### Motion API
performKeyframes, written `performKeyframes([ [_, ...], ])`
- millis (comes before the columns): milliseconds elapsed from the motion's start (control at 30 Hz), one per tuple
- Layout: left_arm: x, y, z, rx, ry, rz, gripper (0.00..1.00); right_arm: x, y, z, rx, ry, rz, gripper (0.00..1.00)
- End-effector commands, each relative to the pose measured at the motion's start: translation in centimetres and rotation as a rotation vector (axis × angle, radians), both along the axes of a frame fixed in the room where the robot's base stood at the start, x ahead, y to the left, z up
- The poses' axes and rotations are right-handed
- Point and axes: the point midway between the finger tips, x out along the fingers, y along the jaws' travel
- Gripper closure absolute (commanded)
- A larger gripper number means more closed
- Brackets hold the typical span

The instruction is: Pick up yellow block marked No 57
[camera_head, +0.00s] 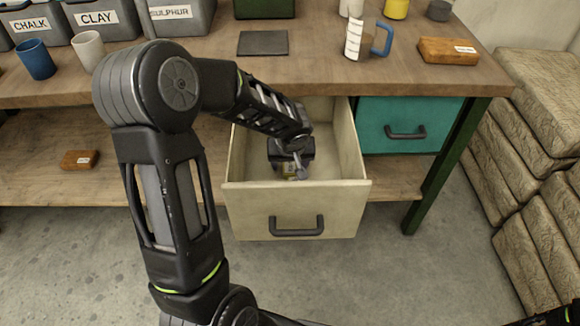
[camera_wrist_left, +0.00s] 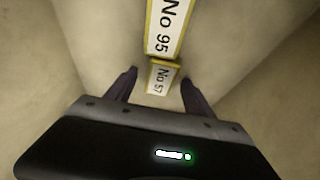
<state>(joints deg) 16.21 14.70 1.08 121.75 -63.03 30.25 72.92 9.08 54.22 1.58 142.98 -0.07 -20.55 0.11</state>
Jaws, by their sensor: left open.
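The yellow block marked No 57 (camera_wrist_left: 162,77) lies in the open cream drawer (camera_head: 295,212). In the left wrist view its white label shows between my left gripper's two fingers. A longer yellow-edged block marked No 95 (camera_wrist_left: 166,28) lies just beyond it, its near end close to or touching No 57. My left gripper (camera_wrist_left: 158,82) is open, its fingers on either side of No 57 with a gap at each side. In the head view my left gripper (camera_head: 297,170) reaches down inside the drawer and hides most of the blocks. My right gripper is not in view.
The drawer walls stand close around my left gripper. A closed teal drawer (camera_head: 408,125) is to the right. On the wooden worktop (camera_head: 330,70) are a blue-handled mug (camera_head: 367,38), an orange-brown block (camera_head: 448,51) and a dark plate (camera_head: 263,43). Stacked sacks (camera_head: 540,110) stand at the right.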

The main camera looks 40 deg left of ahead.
Motion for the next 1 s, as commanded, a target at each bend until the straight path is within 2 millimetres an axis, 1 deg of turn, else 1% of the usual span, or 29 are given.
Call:
performKeyframes([
  [267,-0.01,-0.01,0.01,0.0,0.0,0.0,0.39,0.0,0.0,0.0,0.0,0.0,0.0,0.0],
  [1000,-0.01,0.0,0.02,0.0,0.0,0.0,1.0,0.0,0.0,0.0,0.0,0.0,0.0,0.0],
])
